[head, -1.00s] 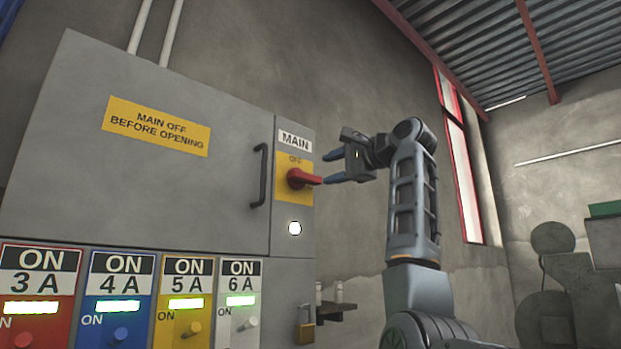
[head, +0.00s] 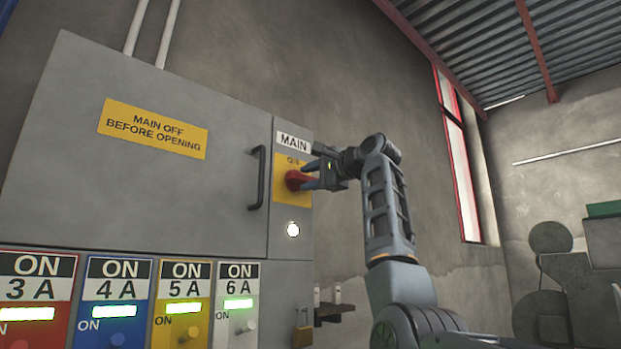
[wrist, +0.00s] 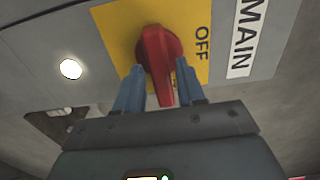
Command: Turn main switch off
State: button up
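The main switch is a red rotary handle (head: 296,180) on a yellow plate (head: 292,198) marked OFF, under a MAIN label on the grey cabinet. In the wrist view the red handle (wrist: 160,58) points down between my fingers, away from the OFF word at its side. My gripper (head: 309,173) is at the switch. In the wrist view my gripper (wrist: 160,82) has its two blue fingers apart, one on each side of the handle. Gaps seem to show beside the handle; I see no clear contact.
A white round lamp (head: 292,230) is lit below the switch. A black door handle (head: 257,178) stands out to the left of it. Lit ON panels (head: 120,295) line the cabinet's lower part. A padlock (head: 303,337) hangs low at the right. Open room lies right of the cabinet.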

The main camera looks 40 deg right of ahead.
grip_shut()
jog(key=shift+n+p, duration=0.4)
jog(key=n+p, duration=0.1)
jog(key=n, duration=0.1)
jog(key=n+p, duration=0.1)
jog(key=shift+r+n+p, duration=0.3)
jog(key=shift+n+p, duration=0.1)
jog(key=n+p, duration=0.2)
jog(key=n, duration=0.2)
jog(key=shift+r, duration=0.1)
jog(key=n+p, duration=0.2)
jog(key=n, duration=0.3)
jog(key=shift+a, duration=0.2)
jog(key=n+p, duration=0.1)
jog(key=n, duration=0.3)
jog(key=shift+a, duration=0.15)
jog(key=shift+n, duration=0.3)
